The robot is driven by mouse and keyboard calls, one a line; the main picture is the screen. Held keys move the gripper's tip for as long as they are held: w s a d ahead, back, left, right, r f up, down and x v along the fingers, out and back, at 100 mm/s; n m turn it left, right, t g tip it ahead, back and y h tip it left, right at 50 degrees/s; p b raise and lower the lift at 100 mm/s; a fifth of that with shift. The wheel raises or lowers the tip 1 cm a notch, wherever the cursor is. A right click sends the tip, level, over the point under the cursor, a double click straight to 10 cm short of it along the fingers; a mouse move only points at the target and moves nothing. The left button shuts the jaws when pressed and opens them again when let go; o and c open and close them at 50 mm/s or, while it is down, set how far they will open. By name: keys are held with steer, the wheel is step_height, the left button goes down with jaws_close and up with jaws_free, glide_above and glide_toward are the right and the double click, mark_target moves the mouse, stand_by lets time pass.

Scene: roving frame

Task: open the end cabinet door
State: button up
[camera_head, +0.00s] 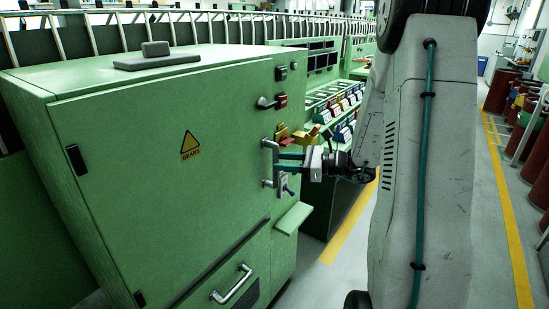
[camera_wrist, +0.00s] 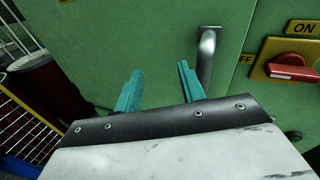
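The green cabinet door (camera_head: 150,200) with a yellow GEARS warning triangle is shut in the head view; it fills the back of the wrist view (camera_wrist: 130,40). Its upright metal handle (camera_head: 265,165) is near the right edge of the door. The handle also shows in the wrist view (camera_wrist: 208,55), just right of the right finger, which hides its lower part. My gripper (camera_head: 284,161) is at the handle's height. In the wrist view my gripper (camera_wrist: 160,68) has its two teal fingers apart, with nothing seen between them. I cannot tell whether a finger touches the handle.
A red rotary switch (camera_wrist: 292,68) on a yellow ON/OFF plate is right of the handle. A lower drawer handle (camera_head: 232,285) and a small green ledge (camera_head: 293,217) stick out below. Dark red drums (camera_head: 503,90) stand at the right, past a yellow floor line (camera_head: 510,225).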

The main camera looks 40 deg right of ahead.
steer(key=w+d+f+m+t+h, duration=0.1)
steer(key=d+f+m+t+h, duration=0.15)
steer(key=d, duration=0.35)
steer(key=shift+m, duration=0.45)
steer(key=x, duration=0.7)
steer(key=shift+w+a+r, duration=0.1)
steer(key=shift+w+a, duration=0.1)
steer(key=shift+a, duration=0.2)
jaws_close()
